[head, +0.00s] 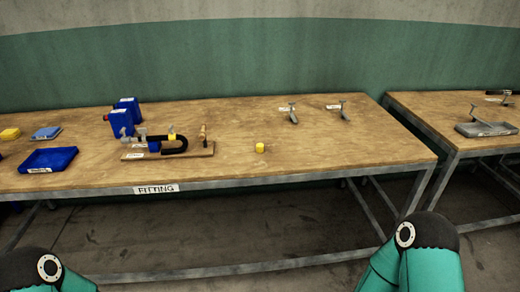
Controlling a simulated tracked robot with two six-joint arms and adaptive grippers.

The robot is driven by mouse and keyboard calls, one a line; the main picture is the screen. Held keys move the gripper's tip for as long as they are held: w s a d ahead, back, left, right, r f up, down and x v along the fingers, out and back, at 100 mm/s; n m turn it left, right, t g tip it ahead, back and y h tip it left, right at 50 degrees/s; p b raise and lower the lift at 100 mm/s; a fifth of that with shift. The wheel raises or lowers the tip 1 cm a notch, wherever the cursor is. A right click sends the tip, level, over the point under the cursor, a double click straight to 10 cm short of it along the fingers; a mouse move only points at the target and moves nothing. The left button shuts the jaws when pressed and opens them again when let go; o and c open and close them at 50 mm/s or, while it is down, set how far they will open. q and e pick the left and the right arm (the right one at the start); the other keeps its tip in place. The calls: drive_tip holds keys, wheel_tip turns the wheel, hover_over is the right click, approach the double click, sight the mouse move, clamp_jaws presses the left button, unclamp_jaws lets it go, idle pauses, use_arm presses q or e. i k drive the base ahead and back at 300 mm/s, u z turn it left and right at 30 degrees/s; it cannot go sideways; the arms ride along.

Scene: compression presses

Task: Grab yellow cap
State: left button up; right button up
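A small yellow cap (260,148) stands alone on the wooden table, right of the middle and near the front half. Another yellow piece (172,136) sits on the black curved part of a fixture to its left. Parts of my two arms show at the bottom left and bottom right corners, below and in front of the table. Neither gripper is in view.
The wooden table (340,150) has a front edge with a "FITTING" label (156,189). A fixture board (196,151), blue boxes (122,122), a blue tray (48,160) and metal tools (293,114) are on it. A second table (437,113) stands right. Space around the cap is clear.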

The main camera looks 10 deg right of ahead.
sight(259, 146)
drive_tip(key=k, duration=1.3)
drive_tip(key=z, duration=0.55)
drive_tip(key=i, duration=2.3)
drive_tip(key=u, duration=0.65)
drive_tip(key=i, duration=0.4)
drive_tip(key=u, duration=0.35)
drive_tip(key=k, duration=0.95)
drive_tip(key=u, duration=0.15)
drive_tip(key=i, duration=0.5)
